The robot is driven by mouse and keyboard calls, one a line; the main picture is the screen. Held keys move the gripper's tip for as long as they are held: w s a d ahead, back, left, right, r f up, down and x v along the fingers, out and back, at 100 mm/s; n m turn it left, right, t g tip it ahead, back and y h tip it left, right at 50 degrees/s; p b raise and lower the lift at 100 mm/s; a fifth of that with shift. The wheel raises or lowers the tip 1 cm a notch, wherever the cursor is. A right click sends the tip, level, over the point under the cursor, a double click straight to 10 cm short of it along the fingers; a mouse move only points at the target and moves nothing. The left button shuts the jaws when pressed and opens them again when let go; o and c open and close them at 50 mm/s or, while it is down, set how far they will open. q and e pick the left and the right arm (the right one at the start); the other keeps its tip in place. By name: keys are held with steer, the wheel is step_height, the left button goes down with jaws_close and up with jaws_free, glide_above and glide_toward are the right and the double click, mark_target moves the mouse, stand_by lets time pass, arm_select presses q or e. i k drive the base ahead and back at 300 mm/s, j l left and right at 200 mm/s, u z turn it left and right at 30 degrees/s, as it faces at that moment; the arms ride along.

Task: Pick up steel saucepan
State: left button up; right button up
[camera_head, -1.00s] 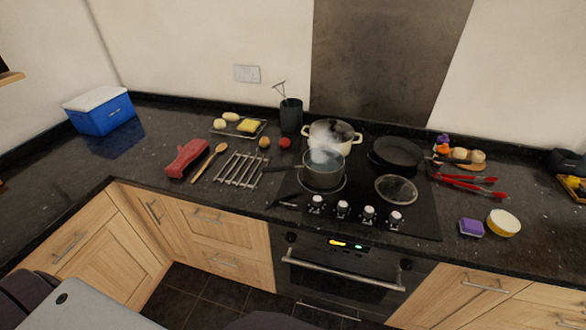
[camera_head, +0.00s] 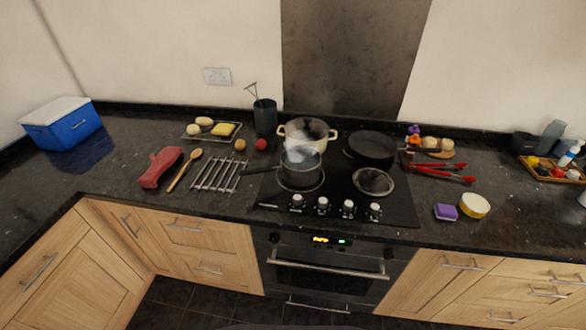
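The steel saucepan (camera_head: 300,169) sits on the front left burner of the black hob (camera_head: 335,196). Its dark handle (camera_head: 259,170) points left, toward the wire rack. Pale steam rises from it and partly veils the cream pot (camera_head: 307,131) behind. Neither of my grippers shows in the head view.
A frying pan (camera_head: 371,148) is at the hob's back right, with a round lid (camera_head: 374,181) in front. A wire rack (camera_head: 220,174), wooden spoon (camera_head: 186,170) and red mitt (camera_head: 161,167) lie left. Red tongs (camera_head: 440,172) and a purple sponge (camera_head: 445,212) lie right. The far left counter is mostly bare.

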mark_target(305, 174)
steer(key=i+j+z, duration=0.2)
steer(key=j+z, duration=0.15)
steer(key=j, duration=0.2)
steer(key=i+j+z, duration=0.1)
steer(key=j+z, duration=0.3)
steer(key=j, duration=0.15)
steer(key=j+z, duration=0.35)
steer(key=j, duration=0.2)
